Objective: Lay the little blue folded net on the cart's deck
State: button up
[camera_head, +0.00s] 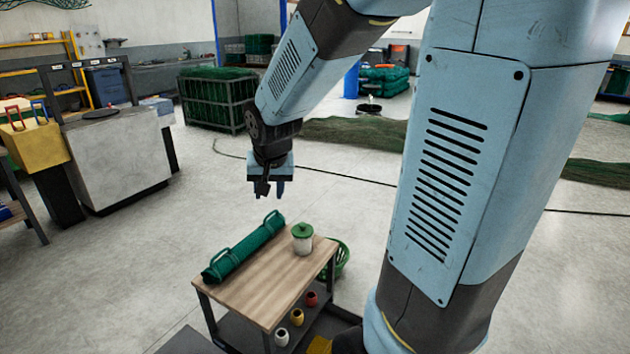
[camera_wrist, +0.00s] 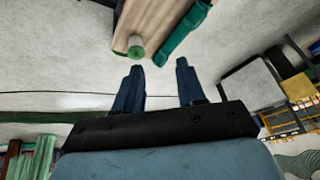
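The cart's wooden deck (camera_head: 268,283) is below my gripper in the head view. It also shows upside down at the top of the wrist view (camera_wrist: 150,22). A green roll with handles (camera_head: 243,250) lies along its left edge, and a white jar with a green lid (camera_head: 302,238) stands near its far right corner. My gripper (camera_head: 271,192) hangs above and beyond the cart, fingers apart and empty; the open fingers also show in the wrist view (camera_wrist: 159,68). I cannot make out a little blue folded net in either view. A small blue thing (camera_head: 5,212) at the left edge is too cut off to identify.
Several small coloured containers (camera_head: 296,317) stand on the cart's lower shelf. A green basket (camera_head: 341,258) is beside the cart. A pale cabinet (camera_head: 118,158) and yellow box (camera_head: 35,143) stand at left, a green crate (camera_head: 216,100) behind. Floor between is clear.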

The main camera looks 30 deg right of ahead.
jog(key=s+d+r+n, duration=0.1)
jog(key=s+r, duration=0.4)
jog(key=s, duration=0.4)
jog(key=s+d+r+n, duration=0.1)
jog(key=s+r+n, duration=0.1)
jog(key=s+r, duration=0.3)
jog(key=s, duration=0.4)
jog(key=shift+s+n+t+y, duration=0.3)
jog(key=shift+s, duration=0.05)
jog(key=shift+s, duration=0.1)
